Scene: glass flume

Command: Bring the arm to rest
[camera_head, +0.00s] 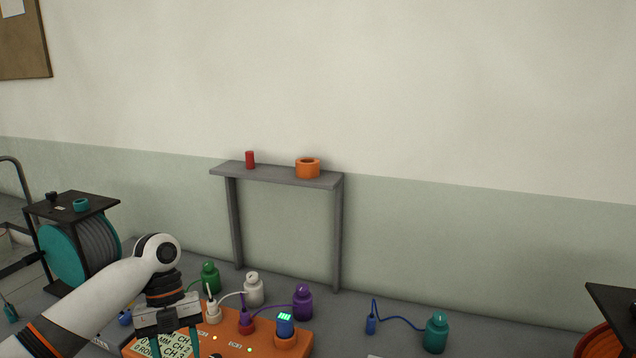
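My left arm comes in from the lower left. Its gripper (167,345) points down over the left part of an orange box (250,350) with a lettered label and small lights. The two teal fingers are spread apart with nothing visible between them; their tips reach the bottom edge of the picture. A blue piece with a lit green display (285,326) stands in an orange collar on the box. A white plug (213,312) and a red-and-purple plug (246,322) also stand on the box. My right gripper is out of view.
Green (210,277), white (254,290) and purple (302,302) bottles stand close behind the box. A teal bottle (435,333) is cabled to a blue plug (371,325). A grey shelf (275,175) holds a red cylinder and an orange ring. Reels stand left (63,255) and right (602,343).

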